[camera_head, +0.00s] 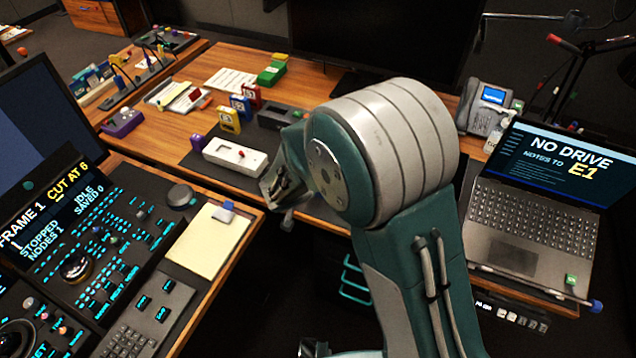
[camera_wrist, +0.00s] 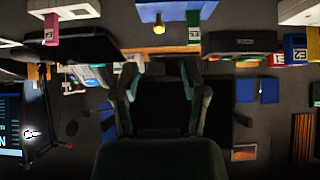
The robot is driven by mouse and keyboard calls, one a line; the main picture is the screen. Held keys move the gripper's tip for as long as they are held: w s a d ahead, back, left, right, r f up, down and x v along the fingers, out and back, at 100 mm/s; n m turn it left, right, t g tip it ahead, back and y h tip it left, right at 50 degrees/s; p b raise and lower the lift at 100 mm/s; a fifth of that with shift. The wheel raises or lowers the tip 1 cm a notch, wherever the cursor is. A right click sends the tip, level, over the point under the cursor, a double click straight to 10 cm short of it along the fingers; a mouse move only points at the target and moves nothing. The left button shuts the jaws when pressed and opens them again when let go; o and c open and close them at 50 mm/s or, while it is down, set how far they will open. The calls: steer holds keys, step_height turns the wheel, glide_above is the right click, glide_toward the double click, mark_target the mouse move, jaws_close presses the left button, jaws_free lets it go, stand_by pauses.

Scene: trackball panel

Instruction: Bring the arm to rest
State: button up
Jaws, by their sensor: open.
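My arm, green and grey, rises from the bottom of the head view and bends over toward the desk, its large round joint in the middle. The wrist end points left, near the desk's front edge, and is partly hidden by that joint. In the wrist view my gripper (camera_wrist: 160,72) has its two dark green fingers spread apart with nothing between them. The control panel (camera_head: 137,228) is at the left of the head view, clear of my arm, with a dark trackball (camera_head: 76,265). Its screen reads "FRAME 1", "CUT AT 6", "IDLE", "SAVED 0", "STOPPED", "NODES 1".
A white box (camera_head: 234,155) stands on the desk just left of my wrist. A notepad (camera_head: 210,240) lies beside the panel. A laptop (camera_head: 535,215) reading "NO DRIVE" and a phone (camera_head: 489,108) are at the right. A large monitor (camera_head: 375,40) stands behind my arm.

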steer(key=shift+s+a+r, duration=0.1)
steer(key=shift+s+r, duration=0.25)
steer(key=shift+s, duration=0.05)
steer(key=shift+r, duration=0.1)
steer(key=s+d+r+g+h, duration=0.1)
steer(key=s+d+r, duration=0.3)
steer(key=d+r, duration=0.35)
steer(key=s+d+r+g+h, duration=0.1)
steer(key=s+d+r+g, duration=0.15)
steer(key=d+r, duration=0.55)
steer(key=s+d+r+n+y, duration=0.2)
steer(key=s+r, duration=0.1)
steer(key=s, duration=0.6)
steer(key=s+d+r+n+y, duration=0.2)
steer(key=s+d+r+y, duration=0.1)
steer(key=s, duration=0.5)
steer(key=shift+s+t, duration=0.35)
steer(key=shift+s, duration=0.05)
